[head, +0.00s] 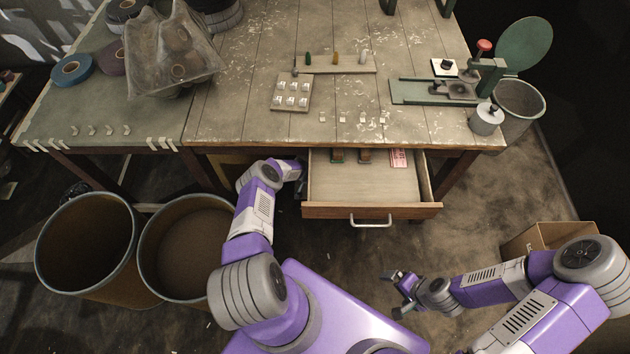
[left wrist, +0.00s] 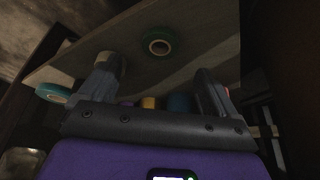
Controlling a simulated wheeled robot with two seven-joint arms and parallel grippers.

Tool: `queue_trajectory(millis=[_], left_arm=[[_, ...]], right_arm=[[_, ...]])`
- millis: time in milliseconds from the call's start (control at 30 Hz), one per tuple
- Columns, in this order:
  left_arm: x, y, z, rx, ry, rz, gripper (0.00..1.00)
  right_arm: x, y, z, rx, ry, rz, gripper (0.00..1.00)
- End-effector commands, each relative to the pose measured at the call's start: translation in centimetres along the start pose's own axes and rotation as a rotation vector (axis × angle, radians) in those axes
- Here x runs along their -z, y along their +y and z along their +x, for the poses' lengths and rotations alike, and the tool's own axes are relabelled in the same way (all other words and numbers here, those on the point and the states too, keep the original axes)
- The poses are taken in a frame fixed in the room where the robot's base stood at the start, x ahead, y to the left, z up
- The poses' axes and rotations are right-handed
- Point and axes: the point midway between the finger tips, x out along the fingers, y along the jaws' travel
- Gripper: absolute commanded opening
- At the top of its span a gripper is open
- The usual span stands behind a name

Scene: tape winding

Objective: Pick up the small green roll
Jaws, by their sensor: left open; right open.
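The small green roll (left wrist: 147,37) lies on a dark shelf board in the left wrist view, with its pale core showing. It is beyond my left gripper (left wrist: 157,78), whose fingers are apart with nothing held between them. The roll and the gripper do not touch. In the head view my left arm reaches under the table's front edge, left of the drawer; its gripper and the green roll are hidden there. My right gripper (head: 394,292) is open and empty, low over the floor in front of the drawer.
A teal roll (left wrist: 52,93) lies at the shelf's left. Purple, yellow (left wrist: 148,103) and blue (left wrist: 179,103) rolls show partly beyond the gripper's palm. The open drawer (head: 372,211) juts out right of my left arm. Two bins (head: 87,245) stand at left.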

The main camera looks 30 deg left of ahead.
Motion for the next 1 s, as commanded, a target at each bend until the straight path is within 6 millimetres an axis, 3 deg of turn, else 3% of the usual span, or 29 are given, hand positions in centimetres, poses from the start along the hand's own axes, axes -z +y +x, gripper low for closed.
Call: queue_trajectory(millis=[500, 1000], left_arm=[[-0.2, 0.0, 6.0, 0.000, 0.000, -0.002, 0.91], [-0.1, -0.1, 7.0, 0.000, -0.001, -0.001, 0.91]], right_arm=[[0.2, 2.1, 5.5, 0.000, 0.000, 0.001, 1.00], [0.3, 2.5, 6.5, 0.000, 0.000, 0.000, 1.00]])
